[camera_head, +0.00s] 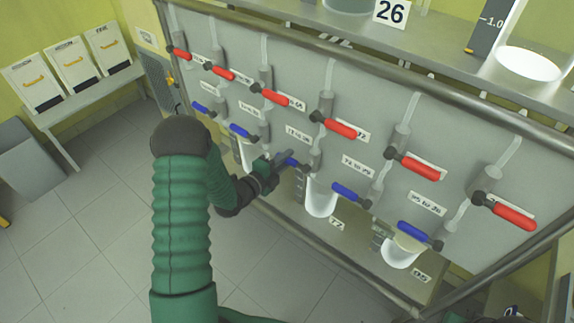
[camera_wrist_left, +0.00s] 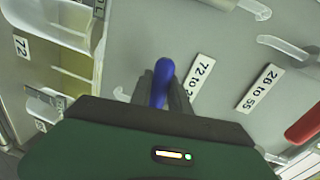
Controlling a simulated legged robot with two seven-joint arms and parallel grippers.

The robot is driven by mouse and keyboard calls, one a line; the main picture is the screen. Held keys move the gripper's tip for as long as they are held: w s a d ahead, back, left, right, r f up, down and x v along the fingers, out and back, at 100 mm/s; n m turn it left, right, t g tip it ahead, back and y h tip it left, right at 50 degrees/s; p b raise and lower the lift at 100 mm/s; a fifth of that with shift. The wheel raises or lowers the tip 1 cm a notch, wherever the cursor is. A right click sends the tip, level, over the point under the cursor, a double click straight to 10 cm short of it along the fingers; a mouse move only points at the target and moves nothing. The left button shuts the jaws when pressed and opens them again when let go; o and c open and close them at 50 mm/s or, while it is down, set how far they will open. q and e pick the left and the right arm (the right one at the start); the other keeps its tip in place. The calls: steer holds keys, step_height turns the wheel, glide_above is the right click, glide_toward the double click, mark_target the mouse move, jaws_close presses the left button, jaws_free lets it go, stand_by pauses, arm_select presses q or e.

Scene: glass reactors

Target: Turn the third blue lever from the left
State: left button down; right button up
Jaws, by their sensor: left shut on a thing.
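A row of blue levers runs along the lower part of the grey panel. The third blue lever from the left (camera_head: 293,161) is mostly covered by my left gripper (camera_head: 284,160). In the left wrist view the blue lever (camera_wrist_left: 161,78) stands between the fingers of my left gripper (camera_wrist_left: 160,95), which is shut on it. The first blue lever (camera_head: 201,107) and second blue lever (camera_head: 240,131) are to the left. The fourth blue lever (camera_head: 351,195) and fifth blue lever (camera_head: 412,232) are to the right. My right gripper is not in view.
Red levers (camera_head: 270,95) line the panel above the blue ones. White containers (camera_head: 320,199) stand below the spouts. A metal rail (camera_head: 355,77) runs along the panel's top. White boxes (camera_head: 72,62) stand on a bench at the left. The tiled floor (camera_head: 110,190) there is clear.

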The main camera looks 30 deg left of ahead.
arm_select(q)
steer(key=shift+r+m, duration=0.25)
steer(key=shift+m, duration=0.25)
steer(key=c, duration=1.2)
jaws_free()
steer(key=shift+d+r, duration=0.1)
steer(key=shift+c, duration=0.2)
steer(key=s+r, duration=0.1)
steer(key=s, duration=0.7)
steer(key=s+a+r+b, duration=0.1)
steer(key=s, duration=0.7)
steer(key=shift+s+a+r, duration=0.25)
steer(key=shift+s, duration=0.05)
